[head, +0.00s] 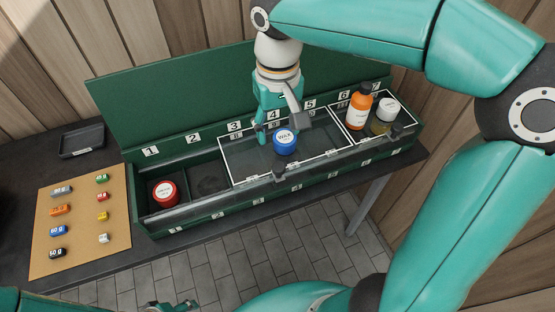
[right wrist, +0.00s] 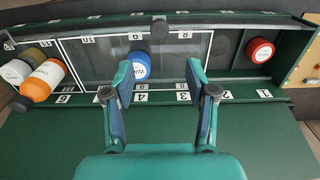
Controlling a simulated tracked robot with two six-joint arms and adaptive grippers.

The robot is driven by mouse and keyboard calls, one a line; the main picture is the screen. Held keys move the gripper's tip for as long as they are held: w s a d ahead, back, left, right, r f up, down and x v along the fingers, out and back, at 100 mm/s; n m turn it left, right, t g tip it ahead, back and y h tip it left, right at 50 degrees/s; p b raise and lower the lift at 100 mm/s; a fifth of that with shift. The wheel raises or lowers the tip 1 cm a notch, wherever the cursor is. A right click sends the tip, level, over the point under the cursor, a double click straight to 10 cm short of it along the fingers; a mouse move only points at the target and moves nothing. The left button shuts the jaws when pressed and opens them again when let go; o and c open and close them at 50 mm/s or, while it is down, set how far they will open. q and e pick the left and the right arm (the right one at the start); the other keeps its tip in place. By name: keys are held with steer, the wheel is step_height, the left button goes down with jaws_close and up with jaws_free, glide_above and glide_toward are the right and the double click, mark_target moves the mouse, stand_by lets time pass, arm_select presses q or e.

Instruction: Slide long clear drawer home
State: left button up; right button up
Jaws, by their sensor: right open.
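A long clear panel or drawer (head: 240,160) with a white outline spans about compartments 3 to 5 of the green box (head: 188,222). It also shows in the right wrist view (right wrist: 95,65), with a dark knob (right wrist: 160,27) on its edge. A blue-lidded wax jar (head: 285,140) stands within its outline. My right gripper (head: 284,133) is open above the outlined area, close to the jar. In the right wrist view the jar (right wrist: 140,65) shows beyond and between the fingers; contact cannot be told. What seems to be my left gripper (head: 168,305) is partly cut off at the bottom edge.
A red-lidded jar (head: 165,193) stands in compartment 1; compartment 2 looks empty. An orange bottle (head: 359,108) and a white-capped jar (head: 387,110) stand in the shorter outlined section near 6. A board (head: 80,240) with several small weights and a black tray (head: 82,140) lie left.

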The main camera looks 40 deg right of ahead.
mark_target(278, 165)
step_height(278, 165, down, 12)
steer(key=shift+r, duration=0.25)
steer(key=shift+c, duration=0.2)
jaws_close()
